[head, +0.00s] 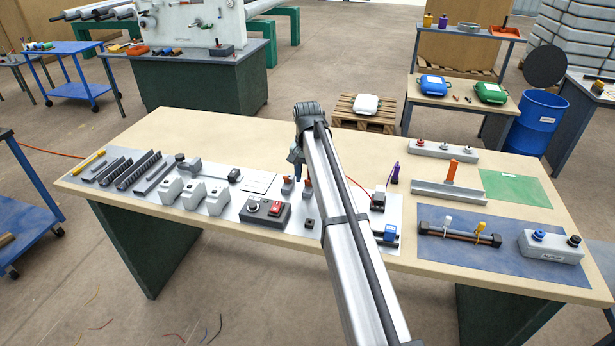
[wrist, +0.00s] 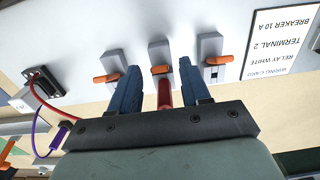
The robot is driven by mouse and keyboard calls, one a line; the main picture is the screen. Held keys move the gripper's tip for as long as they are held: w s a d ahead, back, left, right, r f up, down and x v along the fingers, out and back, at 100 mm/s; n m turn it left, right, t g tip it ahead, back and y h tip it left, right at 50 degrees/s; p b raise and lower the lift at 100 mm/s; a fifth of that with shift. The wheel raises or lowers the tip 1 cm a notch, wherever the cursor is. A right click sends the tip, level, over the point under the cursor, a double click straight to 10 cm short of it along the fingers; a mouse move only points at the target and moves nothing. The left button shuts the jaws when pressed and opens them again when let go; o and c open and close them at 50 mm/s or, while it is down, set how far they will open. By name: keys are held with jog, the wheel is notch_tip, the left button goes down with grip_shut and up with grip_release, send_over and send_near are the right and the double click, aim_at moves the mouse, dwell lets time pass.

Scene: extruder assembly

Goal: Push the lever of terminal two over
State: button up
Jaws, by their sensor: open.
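Three small grey terminals stand in a row in the wrist view, each with an orange lever. The middle terminal (wrist: 159,50) has its lever (wrist: 161,69) just beyond the gap between my fingertips; contact cannot be told. The left terminal's lever (wrist: 106,78) lies beside my left finger, and the right terminal's lever (wrist: 222,59) is beyond my right finger. My gripper (wrist: 160,82) is open, its blue fingers apart. A red rod-like piece (wrist: 165,95) shows between them, apart from both. In the head view my gripper (head: 297,172) is low over the terminals, partly hiding them.
A wiring card (wrist: 283,40) naming terminal 2 lies right of the terminals in the wrist view. A black block (wrist: 42,84) with red and purple wires is at left. In the head view, a control box (head: 265,211) with a red switch stands close left of my arm.

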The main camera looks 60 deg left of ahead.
jog(key=shift+f, duration=0.25)
jog(key=shift+c, duration=0.3)
grip_shut()
